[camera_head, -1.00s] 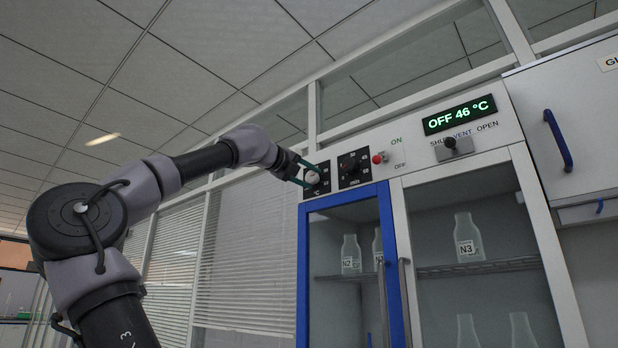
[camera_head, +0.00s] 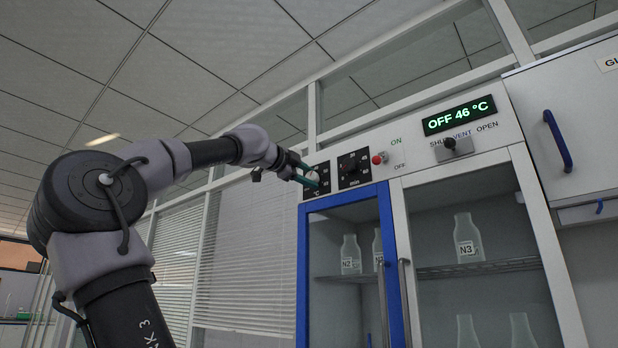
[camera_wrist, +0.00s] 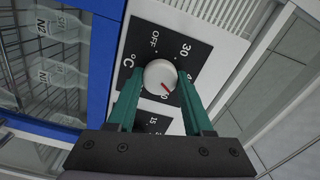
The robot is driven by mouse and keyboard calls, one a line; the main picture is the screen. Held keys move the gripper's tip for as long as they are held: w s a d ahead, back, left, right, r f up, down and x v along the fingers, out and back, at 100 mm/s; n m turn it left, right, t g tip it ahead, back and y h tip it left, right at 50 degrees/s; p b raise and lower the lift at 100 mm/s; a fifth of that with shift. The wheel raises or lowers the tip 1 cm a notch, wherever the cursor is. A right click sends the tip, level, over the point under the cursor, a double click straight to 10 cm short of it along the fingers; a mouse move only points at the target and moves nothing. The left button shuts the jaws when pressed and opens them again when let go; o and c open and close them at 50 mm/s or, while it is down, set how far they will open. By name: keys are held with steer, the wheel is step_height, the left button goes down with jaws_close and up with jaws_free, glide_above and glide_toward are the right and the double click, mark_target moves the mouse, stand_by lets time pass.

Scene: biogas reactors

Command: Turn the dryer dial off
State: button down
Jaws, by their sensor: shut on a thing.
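The temperature dial is a round white knob (camera_wrist: 158,78) with a red mark, on a black plate (camera_wrist: 145,42) with white numbers, "OFF" and "°C". My gripper (camera_wrist: 161,75) has its two green fingers on either side of the knob, shut on it. In the wrist view the red mark points down and slightly right, away from "OFF", towards a partly covered number. In the head view my gripper (camera_head: 313,173) reaches the dial plate (camera_head: 309,194) at the cabinet's upper left; its fingers partly hide the knob. The display (camera_head: 459,115) reads "OFF 46 °C".
A second black dial marked "min" (camera_head: 353,168) sits just right of the first. Beyond it are a red button (camera_head: 379,158) by "ON/OFF" and a vent knob (camera_head: 450,144). Below is a blue-framed glass door (camera_head: 393,265) with bottles behind it.

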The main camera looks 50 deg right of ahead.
steer(key=n, duration=1.1)
steer(key=shift+w, duration=0.1)
steer(key=n, duration=0.4)
steer(key=shift+n, duration=0.3)
steer(key=n, duration=0.3)
steer(key=shift+n, duration=0.3)
steer(key=n, duration=0.4)
steer(key=shift+w+n, duration=0.1)
steer(key=shift+n, duration=0.2)
steer(key=n, duration=0.6)
steer(key=shift+n, duration=0.3)
